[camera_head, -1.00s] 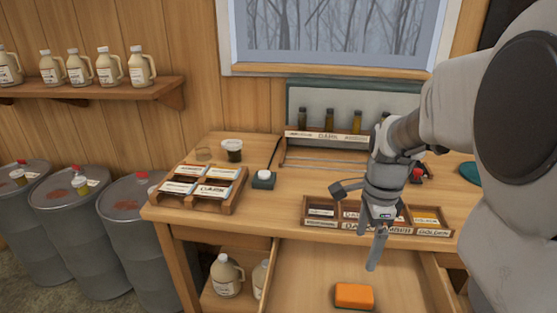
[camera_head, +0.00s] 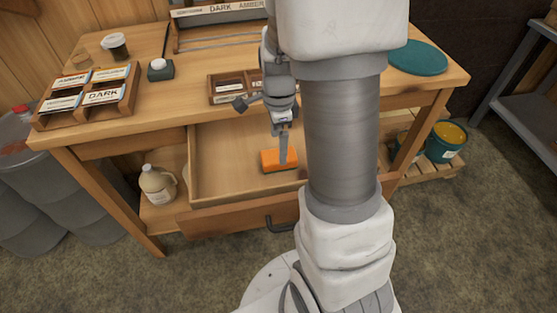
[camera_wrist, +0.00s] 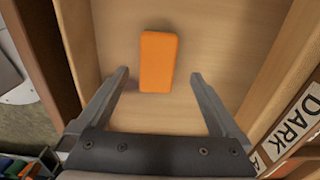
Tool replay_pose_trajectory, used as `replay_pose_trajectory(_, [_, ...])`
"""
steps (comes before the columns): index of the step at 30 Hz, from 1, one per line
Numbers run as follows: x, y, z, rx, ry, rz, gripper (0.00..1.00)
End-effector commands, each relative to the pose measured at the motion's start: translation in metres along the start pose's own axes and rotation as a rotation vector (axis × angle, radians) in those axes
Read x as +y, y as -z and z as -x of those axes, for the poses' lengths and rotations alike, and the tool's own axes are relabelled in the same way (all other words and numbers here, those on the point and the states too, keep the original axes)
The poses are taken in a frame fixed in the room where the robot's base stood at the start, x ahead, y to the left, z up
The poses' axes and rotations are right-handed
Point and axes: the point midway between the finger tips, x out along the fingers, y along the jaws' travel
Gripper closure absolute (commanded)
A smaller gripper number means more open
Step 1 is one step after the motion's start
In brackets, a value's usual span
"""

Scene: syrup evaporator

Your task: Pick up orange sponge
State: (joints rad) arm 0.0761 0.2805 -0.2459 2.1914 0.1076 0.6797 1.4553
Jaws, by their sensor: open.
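The orange sponge (camera_head: 280,160) lies flat in the open wooden drawer (camera_head: 225,175) under the bench top. In the wrist view the sponge (camera_wrist: 158,62) lies on the drawer floor, just past the fingertips and between their lines. My gripper (camera_head: 284,150) points down over the drawer, and in the head view one finger overlaps the sponge. In the wrist view my gripper (camera_wrist: 158,76) is open and empty, with a finger to each side of the sponge's near end. How high the fingertips are above the sponge is hard to tell. My arm hides the drawer's right part in the head view.
The drawer's front panel (camera_head: 240,217) and side walls surround the sponge. A divided label box (camera_head: 228,88) sits on the bench above the drawer. A label rack (camera_head: 95,95) stands at left. A jug (camera_head: 158,185) stands on the lower shelf, left of the drawer.

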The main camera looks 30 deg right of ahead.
Motion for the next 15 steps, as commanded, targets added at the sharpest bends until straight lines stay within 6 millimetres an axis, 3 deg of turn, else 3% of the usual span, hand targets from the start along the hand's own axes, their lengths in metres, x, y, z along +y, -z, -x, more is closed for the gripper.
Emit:
replay_pose_trajectory(7, [0.005,0.000,-0.040,0.001,-0.004,0.000,0.00])
replay_pose_trajectory(15, [0.004,0.000,-0.048,0.001,-0.001,0.001,0.00])
